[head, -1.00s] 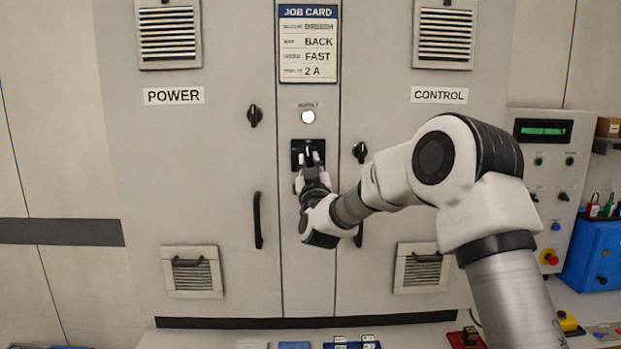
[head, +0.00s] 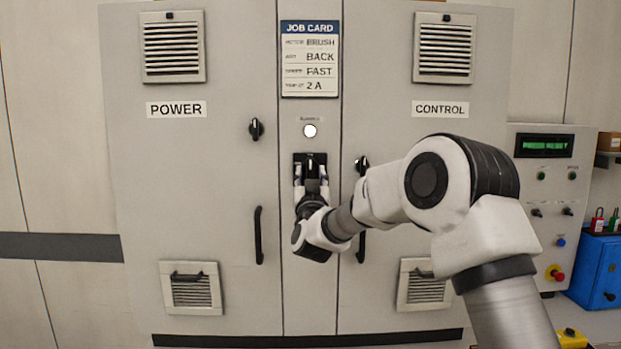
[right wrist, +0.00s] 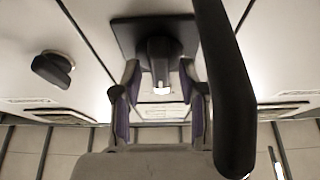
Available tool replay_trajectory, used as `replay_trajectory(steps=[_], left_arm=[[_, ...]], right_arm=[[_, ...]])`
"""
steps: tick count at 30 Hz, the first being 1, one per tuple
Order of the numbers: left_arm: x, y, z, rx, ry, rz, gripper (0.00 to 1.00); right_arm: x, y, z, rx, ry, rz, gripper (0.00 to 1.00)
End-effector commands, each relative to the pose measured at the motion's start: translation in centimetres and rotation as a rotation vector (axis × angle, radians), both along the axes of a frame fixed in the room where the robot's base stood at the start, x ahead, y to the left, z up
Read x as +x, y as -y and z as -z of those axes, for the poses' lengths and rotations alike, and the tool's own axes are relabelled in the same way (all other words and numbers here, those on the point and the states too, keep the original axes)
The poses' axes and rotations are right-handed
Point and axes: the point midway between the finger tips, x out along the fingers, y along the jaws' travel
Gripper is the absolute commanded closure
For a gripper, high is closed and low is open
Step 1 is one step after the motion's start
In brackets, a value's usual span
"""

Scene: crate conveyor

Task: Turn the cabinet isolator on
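The cabinet isolator is a black square plate (head: 298,160) with a short upright black handle, set in the cabinet's narrow middle panel under a white round lamp (head: 310,131). My right gripper (head: 310,178) is at the isolator, its fingers either side of the handle. In the right wrist view the isolator handle (right wrist: 160,62) stands out from its plate (right wrist: 130,35), between the open fingers of my right gripper (right wrist: 160,100). A gap shows on both sides of the handle there. My left gripper is in neither view.
A job card (head: 310,60) hangs above the lamp. Door knobs flank the isolator, the left one (head: 256,129) clear. A door handle (head: 259,235) is lower left; another is partly behind my right wrist. A control box (head: 545,200) stands at the right.

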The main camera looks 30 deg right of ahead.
Motion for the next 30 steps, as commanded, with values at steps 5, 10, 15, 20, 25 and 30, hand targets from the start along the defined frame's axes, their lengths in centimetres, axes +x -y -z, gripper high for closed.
replay_trajectory(steps=[5,10,15,20,25,30], left_arm=[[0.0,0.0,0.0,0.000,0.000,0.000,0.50],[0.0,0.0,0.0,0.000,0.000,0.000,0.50],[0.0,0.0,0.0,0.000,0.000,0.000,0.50],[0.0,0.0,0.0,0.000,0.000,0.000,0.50],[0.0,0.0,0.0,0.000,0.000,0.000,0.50],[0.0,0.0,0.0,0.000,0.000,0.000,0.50]], right_arm=[[0.0,0.0,0.2,0.001,-0.004,-0.001,0.55],[-0.5,-0.3,0.5,0.001,-0.005,0.000,0.55],[-3.0,-2.0,1.8,0.001,-0.008,-0.003,0.55],[-6.4,-4.1,3.4,0.000,-0.007,-0.002,0.55],[-8.8,-5.5,4.6,-0.001,-0.006,-0.002,0.55],[-9.4,-5.8,4.9,0.000,-0.003,-0.001,0.55]])
